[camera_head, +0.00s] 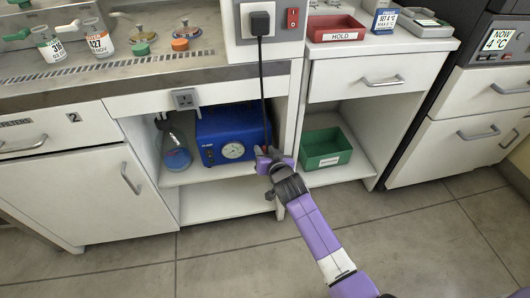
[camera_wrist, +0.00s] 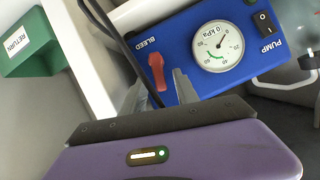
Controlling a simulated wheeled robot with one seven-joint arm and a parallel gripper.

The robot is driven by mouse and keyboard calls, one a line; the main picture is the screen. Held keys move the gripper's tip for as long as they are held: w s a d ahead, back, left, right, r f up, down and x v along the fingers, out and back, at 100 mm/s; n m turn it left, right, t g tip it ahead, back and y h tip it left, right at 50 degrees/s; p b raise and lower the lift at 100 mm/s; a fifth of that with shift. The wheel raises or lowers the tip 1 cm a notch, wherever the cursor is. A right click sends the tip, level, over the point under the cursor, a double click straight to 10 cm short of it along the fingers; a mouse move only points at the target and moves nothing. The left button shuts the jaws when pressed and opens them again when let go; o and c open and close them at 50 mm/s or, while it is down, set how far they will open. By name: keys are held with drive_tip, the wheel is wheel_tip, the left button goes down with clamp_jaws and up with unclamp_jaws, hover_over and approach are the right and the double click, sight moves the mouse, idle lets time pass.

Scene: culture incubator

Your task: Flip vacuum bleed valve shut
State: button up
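The blue vacuum pump (camera_head: 225,122) sits on the shelf of the open cabinet bay; it also fills the upper part of the wrist view (camera_wrist: 180,42). Its red bleed valve lever (camera_wrist: 156,72) is below the BLEED label, left of the round gauge (camera_wrist: 216,46). The lever runs roughly up and down in the wrist picture. My gripper (camera_head: 271,160) is in front of the pump's right end, hiding the lever in the head view. In the wrist view my gripper (camera_wrist: 159,88) is open, one grey finger on each side of the lever's lower end. Contact cannot be told.
A black cord (camera_head: 262,90) hangs from the wall plug and passes close to my gripper. A glass flask (camera_head: 175,150) stands left of the pump. The green RETURN bin (camera_head: 325,147) is to the right, beyond a white divider panel. The floor is clear.

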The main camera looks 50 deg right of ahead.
clamp_jaws()
drive_tip(key=shift+w+a+n+h+b, duration=0.2)
drive_tip(key=shift+a+n+h+b, duration=0.1)
drive_tip(key=shift+n+b, duration=0.1)
drive_tip(key=shift+a+n+g+h+b, duration=0.1)
drive_tip(key=shift+n+g+h+b, duration=0.25)
drive_tip(key=shift+n, duration=0.25)
unclamp_jaws()
drive_tip(key=shift+r, duration=0.1)
